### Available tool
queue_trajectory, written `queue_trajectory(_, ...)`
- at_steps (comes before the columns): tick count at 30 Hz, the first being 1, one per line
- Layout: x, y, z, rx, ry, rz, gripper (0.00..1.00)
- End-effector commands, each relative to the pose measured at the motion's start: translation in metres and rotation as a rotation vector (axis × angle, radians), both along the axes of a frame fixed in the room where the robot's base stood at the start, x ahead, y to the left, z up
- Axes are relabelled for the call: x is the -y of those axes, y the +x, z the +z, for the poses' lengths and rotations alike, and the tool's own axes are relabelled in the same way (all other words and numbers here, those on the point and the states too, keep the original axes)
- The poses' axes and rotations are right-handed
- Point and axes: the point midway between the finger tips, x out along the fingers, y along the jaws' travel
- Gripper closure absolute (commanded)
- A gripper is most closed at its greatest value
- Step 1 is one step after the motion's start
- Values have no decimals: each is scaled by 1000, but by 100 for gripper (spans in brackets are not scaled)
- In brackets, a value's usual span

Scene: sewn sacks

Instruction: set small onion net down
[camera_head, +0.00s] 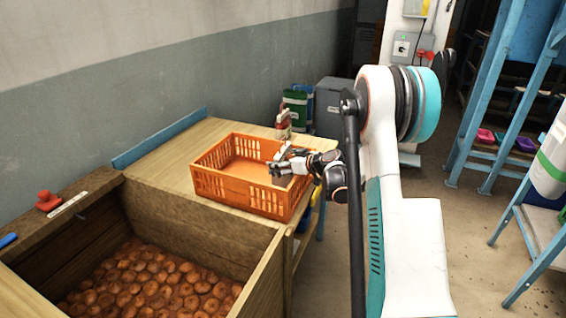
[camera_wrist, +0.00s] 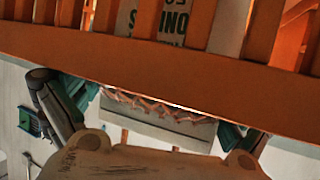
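The small onion net (camera_wrist: 170,125) shows in the wrist view as a pale grey bag with an orange zigzag band. Upside-down "ONIONS" lettering shows through the slats of the orange crate (camera_wrist: 150,50). My gripper (camera_head: 284,172) is at the right end of the crate (camera_head: 225,190) in the head view. In the wrist view the two fingers stand wide apart, either side of the grey bag. The crate's rim hides the fingertips and much of the bag, so I cannot tell whether they press on it. A small pale patch shows by the fingers in the head view.
The crate stands on a wooden table (camera_head: 185,140). A wooden bin (camera_head: 165,220) of onions (camera_head: 150,280) is in front. A red-and-white device (camera_head: 283,122) is behind the crate. Blue racks (camera_head: 485,90) stand at the right. The crate's left part looks empty.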

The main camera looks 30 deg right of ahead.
Motion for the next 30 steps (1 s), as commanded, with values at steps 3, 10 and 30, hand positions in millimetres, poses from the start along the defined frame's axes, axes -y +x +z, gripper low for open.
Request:
queue_trajectory(3, 1, 0, 0, 1, 1, -3, 0)
queue_trajectory(10, 1, 0, 4, 0, 2, -3, 0)
queue_trajectory(30, 27, -94, 54, 0, 3, -4, 0)
